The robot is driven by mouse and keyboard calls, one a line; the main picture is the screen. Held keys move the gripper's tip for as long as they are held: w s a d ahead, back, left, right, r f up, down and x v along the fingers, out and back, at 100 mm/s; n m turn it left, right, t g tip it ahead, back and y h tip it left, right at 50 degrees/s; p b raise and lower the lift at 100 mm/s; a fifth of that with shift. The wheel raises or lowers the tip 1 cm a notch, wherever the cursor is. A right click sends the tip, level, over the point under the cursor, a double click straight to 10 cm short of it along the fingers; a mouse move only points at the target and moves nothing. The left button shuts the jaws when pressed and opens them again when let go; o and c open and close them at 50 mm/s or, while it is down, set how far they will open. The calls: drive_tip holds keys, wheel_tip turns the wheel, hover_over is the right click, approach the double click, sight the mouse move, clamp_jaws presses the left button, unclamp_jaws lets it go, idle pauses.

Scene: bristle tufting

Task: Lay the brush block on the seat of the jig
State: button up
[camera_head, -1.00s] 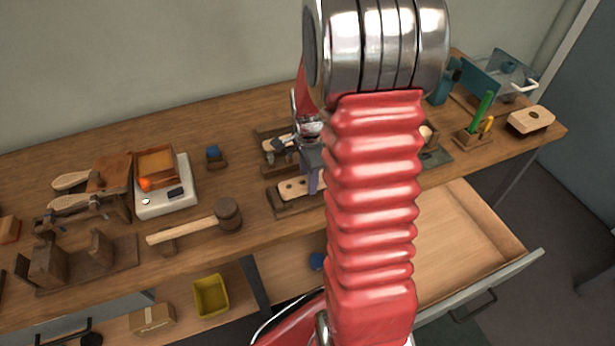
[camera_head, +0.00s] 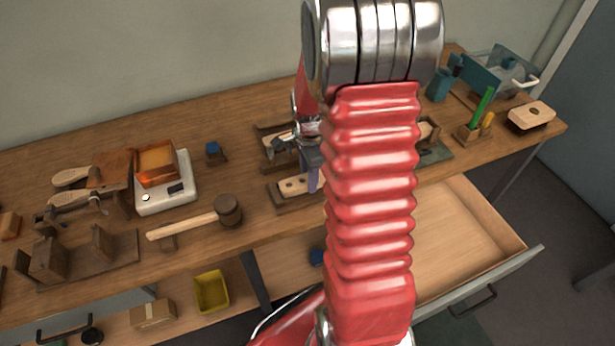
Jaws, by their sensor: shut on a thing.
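A pale wooden brush block (camera_head: 291,187) with dark holes lies at a dark wooden holder (camera_head: 285,206) near the front edge of the bench, left of my red arm. My gripper (camera_head: 313,180) points down at the right end of this block and is shut on it. My arm hides the block's right end and most of the grip. I cannot tell whether the block rests fully on the holder. A second dark wooden fixture (camera_head: 263,131) with a pale piece stands just behind. I cannot tell for sure which of them is the jig.
A mallet (camera_head: 228,209), a white scale (camera_head: 178,194) with an orange box, and a blue-topped item (camera_head: 212,150) lie to the left. Another pale block (camera_head: 530,116) sits at the far right. An open drawer (camera_head: 465,235) juts out below. My arm hides the middle.

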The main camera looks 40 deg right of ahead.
drive_tip(key=shift+f, duration=0.4)
idle(0.3)
drive_tip(key=o, duration=1.2)
drive_tip(key=shift+o, duration=0.6)
drive_tip(key=shift+o, duration=1.4)
drive_tip(key=shift+r, duration=0.1)
drive_tip(key=shift+r, duration=3.95)
